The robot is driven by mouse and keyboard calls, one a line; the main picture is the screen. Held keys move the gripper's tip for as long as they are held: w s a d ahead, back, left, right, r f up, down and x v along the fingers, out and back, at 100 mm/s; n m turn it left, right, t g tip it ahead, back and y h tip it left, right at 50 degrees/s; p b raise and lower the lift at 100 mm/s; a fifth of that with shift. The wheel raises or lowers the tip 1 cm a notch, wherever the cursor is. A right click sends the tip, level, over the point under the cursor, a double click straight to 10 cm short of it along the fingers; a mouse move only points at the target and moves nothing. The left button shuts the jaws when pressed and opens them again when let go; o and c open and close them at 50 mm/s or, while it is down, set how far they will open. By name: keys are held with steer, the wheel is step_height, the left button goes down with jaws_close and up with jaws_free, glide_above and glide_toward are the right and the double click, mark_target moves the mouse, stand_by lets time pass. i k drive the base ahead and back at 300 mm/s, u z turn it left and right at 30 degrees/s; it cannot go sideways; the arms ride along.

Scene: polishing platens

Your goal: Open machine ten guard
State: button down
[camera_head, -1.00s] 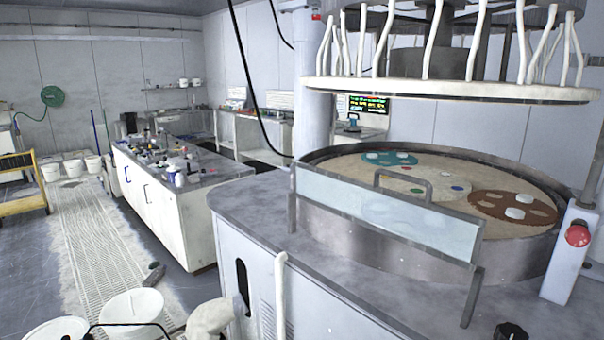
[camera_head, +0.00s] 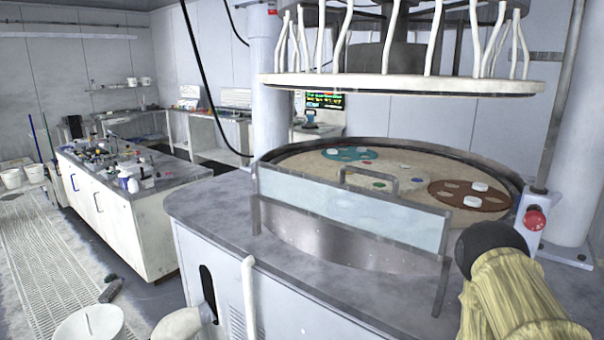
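The guard (camera_head: 350,212) is a clear, pale panel in a metal frame. It stands at the front edge of the round polishing machine (camera_head: 320,240), in front of the platen. A grey bar handle (camera_head: 368,172) shows at its top edge. The guard's posts reach down to the grey worktop. No machine number is readable. My gripper's fingers are not in view. A yellowish, ribbed sleeve with a dark rounded end, seemingly part of my arm, rises at lower right, in front of the machine's right side. Nothing is seen touching the handle.
The sandy platen (camera_head: 400,163) carries a teal disc (camera_head: 357,153) and a brown disc (camera_head: 467,197). A wide ring with white hoses (camera_head: 400,84) hangs above. A red button (camera_head: 535,219) sits on a post at right. A cluttered white bench (camera_head: 125,230) stands at left, beside a floor grating.

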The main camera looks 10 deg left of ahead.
mark_target(394, 198)
steer(key=k, duration=0.5)
steer(key=u, duration=1.85)
steer(key=k, duration=1)
steer(key=z, duration=1.1)
steer(key=i, duration=0.5)
